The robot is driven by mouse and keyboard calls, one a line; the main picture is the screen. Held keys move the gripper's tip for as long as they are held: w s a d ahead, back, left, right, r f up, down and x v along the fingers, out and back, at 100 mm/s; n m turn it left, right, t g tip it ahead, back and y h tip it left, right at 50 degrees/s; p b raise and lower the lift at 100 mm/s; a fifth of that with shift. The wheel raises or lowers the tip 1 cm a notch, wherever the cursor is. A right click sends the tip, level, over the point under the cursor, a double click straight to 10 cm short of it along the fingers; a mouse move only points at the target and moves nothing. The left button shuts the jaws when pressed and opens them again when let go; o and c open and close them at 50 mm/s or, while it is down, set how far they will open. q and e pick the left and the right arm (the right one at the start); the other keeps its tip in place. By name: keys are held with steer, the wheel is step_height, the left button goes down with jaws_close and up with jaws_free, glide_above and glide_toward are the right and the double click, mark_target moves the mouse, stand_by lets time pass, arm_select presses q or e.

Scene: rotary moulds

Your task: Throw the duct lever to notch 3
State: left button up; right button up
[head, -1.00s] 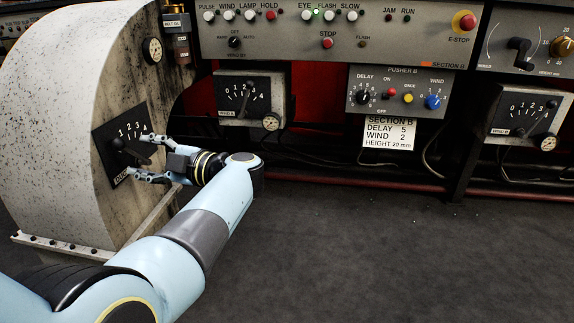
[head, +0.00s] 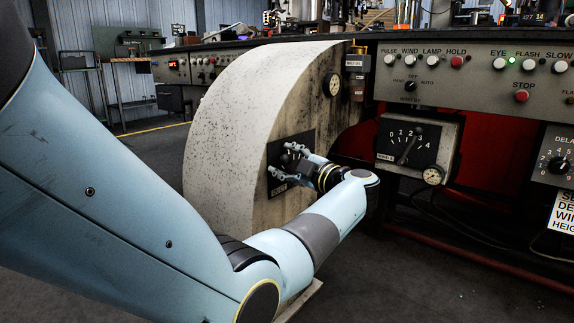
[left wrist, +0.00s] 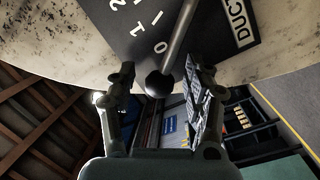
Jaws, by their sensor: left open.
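The duct lever's dark plate (head: 308,139) is on the flat side of a big speckled pale drum housing (head: 228,130). In the left wrist view the lever's black ball knob (left wrist: 159,84) ends a grey rod (left wrist: 180,38) on the plate (left wrist: 205,40) marked DUCT. The lever lies by the 0 mark; 1 and 2 show beside it. My left gripper (head: 288,163) is at the plate, and its open fingers (left wrist: 162,86) stand on either side of the knob, with gaps. In the head view the gripper partly hides the lever. My right gripper is not in view.
A similar lever unit (head: 432,130) with its own 0 to 4 scale hangs right of the drum under the control panel (head: 455,72). A gauge (head: 333,85) and oil cup (head: 357,80) sit above the plate. The floor at lower right is clear.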

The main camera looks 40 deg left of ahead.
arm_select(q)
jaws_close()
stand_by(0.4)
steer(key=shift+a, duration=0.1)
